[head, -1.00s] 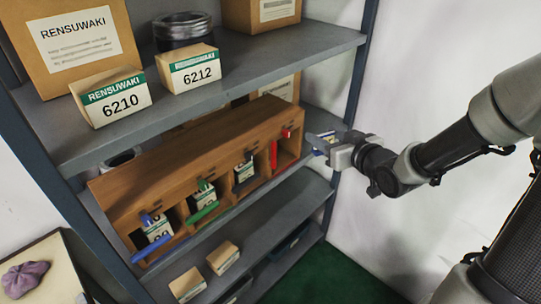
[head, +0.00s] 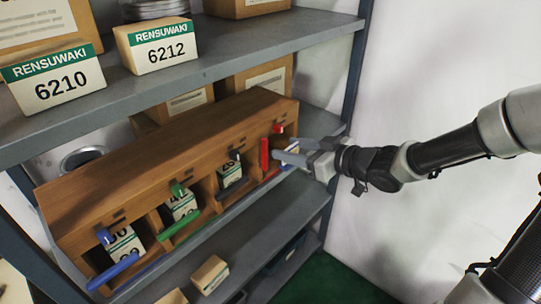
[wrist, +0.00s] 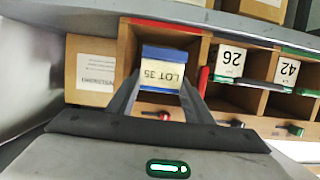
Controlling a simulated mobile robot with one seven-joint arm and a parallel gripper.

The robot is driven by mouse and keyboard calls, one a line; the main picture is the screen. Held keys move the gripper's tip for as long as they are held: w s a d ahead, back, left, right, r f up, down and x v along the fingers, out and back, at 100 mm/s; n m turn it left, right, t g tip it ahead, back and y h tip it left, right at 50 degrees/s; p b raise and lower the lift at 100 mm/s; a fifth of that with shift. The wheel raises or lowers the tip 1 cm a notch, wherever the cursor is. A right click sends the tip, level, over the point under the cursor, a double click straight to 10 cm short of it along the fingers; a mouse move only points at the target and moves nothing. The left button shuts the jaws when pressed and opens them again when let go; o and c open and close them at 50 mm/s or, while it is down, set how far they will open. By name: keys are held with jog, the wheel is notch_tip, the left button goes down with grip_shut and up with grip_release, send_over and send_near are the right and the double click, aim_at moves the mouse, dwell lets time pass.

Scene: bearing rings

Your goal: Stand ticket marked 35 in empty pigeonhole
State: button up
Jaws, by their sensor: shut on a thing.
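My gripper (head: 304,150) is shut on a pale ticket (wrist: 163,76) marked LOT 35 with a blue band, upside down in the wrist view. The gripper also shows in the wrist view (wrist: 162,92), one finger on each side of the ticket. The ticket is at the mouth of the end pigeonhole with red fittings (head: 264,155), at the right of the wooden rack (head: 175,150). I cannot tell how far inside it is. No other ticket shows there. Tickets marked 26 (wrist: 231,59) and 42 (wrist: 288,70) stand in neighbouring pigeonholes.
A red divider bar (wrist: 203,80) stands close beside my finger. A carton (wrist: 90,70) is beyond the rack's end. The upper shelf (head: 200,72) with labelled boxes overhangs the rack. The wall side at right is clear.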

jog(key=x, duration=0.2)
jog(key=r+b+x, duration=0.1)
jog(key=x, duration=0.3)
jog(key=shift+w+a+r+b, duration=0.2)
jog(key=shift+w+a+b, duration=0.15)
jog(key=shift+w+a, duration=0.05)
jog(key=shift+f+b, duration=1)
jog(key=shift+f, duration=0.6)
jog(key=shift+f, duration=0.1)
jog(key=shift+f, duration=0.15)
jog(key=o, duration=1.2)
